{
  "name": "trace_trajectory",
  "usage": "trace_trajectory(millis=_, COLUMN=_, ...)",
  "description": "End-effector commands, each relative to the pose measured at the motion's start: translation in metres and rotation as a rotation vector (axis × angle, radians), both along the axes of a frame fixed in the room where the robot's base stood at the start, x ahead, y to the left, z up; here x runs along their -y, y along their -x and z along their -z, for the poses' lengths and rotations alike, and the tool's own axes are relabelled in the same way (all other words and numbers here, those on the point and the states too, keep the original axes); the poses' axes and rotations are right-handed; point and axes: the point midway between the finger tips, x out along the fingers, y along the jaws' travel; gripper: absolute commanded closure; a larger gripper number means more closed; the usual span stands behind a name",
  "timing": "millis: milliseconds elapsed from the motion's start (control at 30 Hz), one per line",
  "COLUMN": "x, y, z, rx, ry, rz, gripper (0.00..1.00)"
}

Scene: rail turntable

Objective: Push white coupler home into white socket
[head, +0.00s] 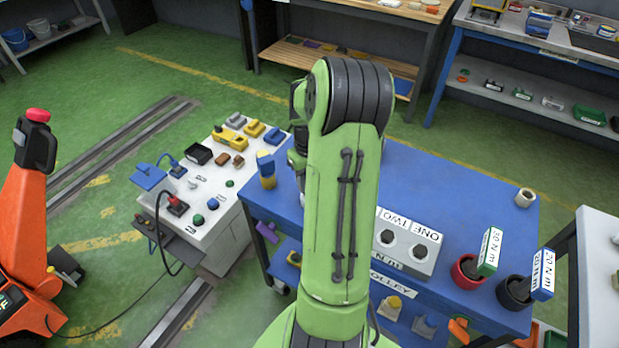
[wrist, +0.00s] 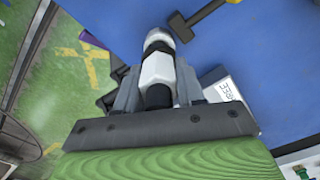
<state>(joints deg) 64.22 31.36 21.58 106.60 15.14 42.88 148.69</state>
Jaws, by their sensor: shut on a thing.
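My gripper (wrist: 158,95) is shut on a white and black cylindrical piece (wrist: 158,68), with a grey jaw on each side of it. I cannot tell whether this piece is the white coupler. It is over or near the blue trolley top; its far end shows dark and pale bands. In the head view my green arm hides my gripper and the held piece. A small white fitting (head: 192,184) is on the white console (head: 209,224) at left, too small to identify as the white socket. Red, green and blue fittings are near it.
The blue trolley (head: 460,190) carries a grey block marked ONE TWO (head: 408,240), a red cup (head: 468,272), a black cup (head: 514,291) and a pale roll (head: 524,197). A dark hammer-shaped tool (wrist: 200,20) lies on blue. An orange machine (head: 25,210) stands at left.

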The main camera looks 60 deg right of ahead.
Motion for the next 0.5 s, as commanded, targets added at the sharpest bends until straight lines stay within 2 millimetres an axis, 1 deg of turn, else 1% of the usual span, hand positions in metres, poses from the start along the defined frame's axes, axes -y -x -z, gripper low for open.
trace_trajectory(millis=500, x=0.0, y=0.0, z=0.014, rx=0.0, ry=0.0, rz=0.0, gripper=0.98)
